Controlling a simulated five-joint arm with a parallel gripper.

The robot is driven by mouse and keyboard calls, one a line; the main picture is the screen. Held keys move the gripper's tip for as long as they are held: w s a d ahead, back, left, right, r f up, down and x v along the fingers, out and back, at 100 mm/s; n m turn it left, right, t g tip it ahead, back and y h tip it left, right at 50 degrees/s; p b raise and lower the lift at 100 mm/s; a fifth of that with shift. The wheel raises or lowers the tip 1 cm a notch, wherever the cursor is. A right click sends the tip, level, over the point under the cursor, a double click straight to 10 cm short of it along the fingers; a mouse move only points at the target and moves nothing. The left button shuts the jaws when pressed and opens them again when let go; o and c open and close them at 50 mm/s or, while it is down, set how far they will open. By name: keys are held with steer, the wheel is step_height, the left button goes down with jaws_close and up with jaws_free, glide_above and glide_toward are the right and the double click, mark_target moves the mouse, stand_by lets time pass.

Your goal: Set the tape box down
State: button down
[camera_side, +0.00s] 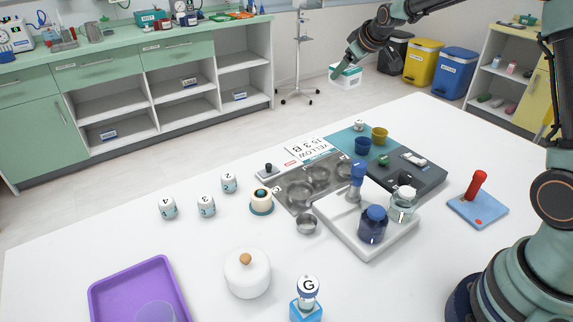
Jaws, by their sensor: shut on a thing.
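The tape box (346,76), a small white box with a teal band, is up in the air beyond the far edge of the white table, as seen in the picture. My gripper (350,66) comes in from the upper right and is shut on the tape box from above. The fingers partly cover the near side of the box. Nothing shows directly under the box except open space and the floor behind.
The table's left part is mostly clear.

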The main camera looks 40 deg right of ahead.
steer(key=s+d+m+g+h, duration=0.1)
steer(key=s+d+m, duration=0.1)
steer(key=s+d, duration=0.35)
steer(key=s+d+m+h, duration=0.1)
steer(key=s+d+m, duration=0.15)
steer(key=d, duration=0.65)
steer(key=s+d+m+g+h, duration=0.1)
steer(key=s+d+m, duration=0.1)
steer(key=s+d, duration=0.45)
steer(key=shift+h, duration=0.3)
steer(key=f, duration=0.5)
steer(key=w+d+f, duration=0.1)
steer(key=f, duration=0.9)
steer(key=shift+w+d+f, duration=0.2)
steer(key=shift+d+f, duration=0.15)
steer(key=shift+f, duration=2.1)
jaws_free()
steer(key=shift+f, duration=0.15)
